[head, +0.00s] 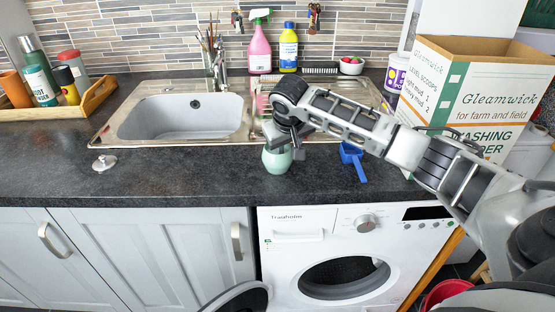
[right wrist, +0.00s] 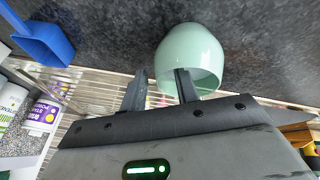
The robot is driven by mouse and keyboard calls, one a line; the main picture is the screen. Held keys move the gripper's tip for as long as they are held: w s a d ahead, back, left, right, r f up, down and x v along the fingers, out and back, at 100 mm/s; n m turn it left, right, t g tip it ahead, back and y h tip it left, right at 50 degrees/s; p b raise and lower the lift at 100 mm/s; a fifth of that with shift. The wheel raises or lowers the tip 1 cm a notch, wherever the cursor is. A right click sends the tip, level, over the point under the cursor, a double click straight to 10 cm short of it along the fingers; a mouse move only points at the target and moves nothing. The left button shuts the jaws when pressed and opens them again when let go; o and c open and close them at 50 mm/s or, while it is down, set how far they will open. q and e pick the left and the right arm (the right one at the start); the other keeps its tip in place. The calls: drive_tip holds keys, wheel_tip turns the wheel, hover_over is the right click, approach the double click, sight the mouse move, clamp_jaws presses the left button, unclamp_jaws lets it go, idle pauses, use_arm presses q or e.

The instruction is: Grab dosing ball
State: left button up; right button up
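The dosing ball (head: 276,160), a pale green rounded cup, stands on the dark worktop in front of the sink. In the right wrist view it (right wrist: 188,52) shows its open mouth facing the gripper. My right gripper (head: 286,142) is just above the ball in the head view. In the right wrist view its fingers (right wrist: 160,90) are apart. One finger overlaps the ball's mouth and the other is outside its left wall; I cannot tell whether either touches. My left gripper is not in view.
A blue scoop (head: 352,160) lies right of the ball. The washing powder box (head: 470,95) stands further right. Behind is the sink (head: 180,118); a metal plug (head: 104,163) lies at left. The washing machine (head: 345,230) is below, its door apparently open.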

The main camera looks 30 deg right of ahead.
drive_tip(key=shift+w+d+f, duration=0.1)
drive_tip(key=shift+w+f, duration=0.05)
drive_tip(key=shift+f, duration=0.25)
drive_tip(key=shift+c, duration=0.3)
clamp_jaws()
drive_tip(key=shift+r, duration=0.1)
